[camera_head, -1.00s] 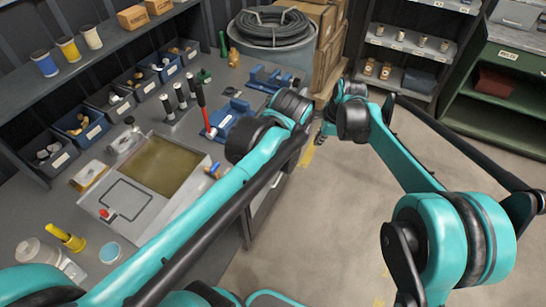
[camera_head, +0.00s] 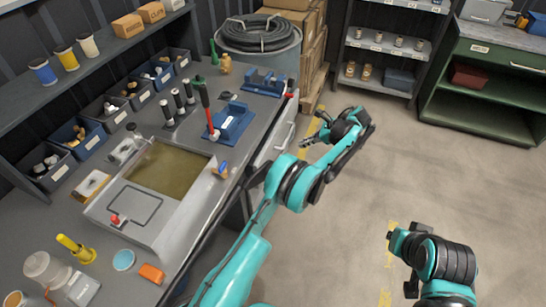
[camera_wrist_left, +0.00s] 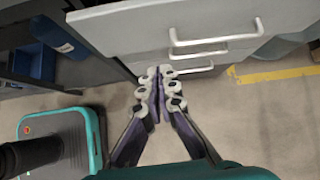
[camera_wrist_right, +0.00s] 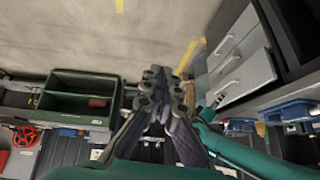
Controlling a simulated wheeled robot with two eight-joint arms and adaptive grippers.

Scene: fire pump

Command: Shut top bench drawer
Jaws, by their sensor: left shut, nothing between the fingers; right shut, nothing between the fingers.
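The bench (camera_head: 195,235) has a stack of grey drawers with bar handles on its right side. The top bench drawer (camera_head: 270,140) is partly covered by my left arm in the head view. In the left wrist view the top drawer (camera_wrist_left: 130,25) stands out beyond the fronts below, so it looks partly open. My left gripper (camera_head: 305,142) is shut and empty, just in front of the drawer fronts; its fingertips (camera_wrist_left: 157,74) show below the top drawer's front edge, apparently not touching. My right gripper (camera_wrist_right: 162,76) is shut and empty, away from the drawers (camera_wrist_right: 245,75).
The bench top holds a grey basin (camera_head: 165,165), blue vices (camera_head: 232,122) and several small bins. A hose barrel (camera_head: 262,45) stands beyond the bench. A green cabinet (camera_head: 485,85) and shelves (camera_head: 385,45) stand at the back. The floor right of the bench is clear.

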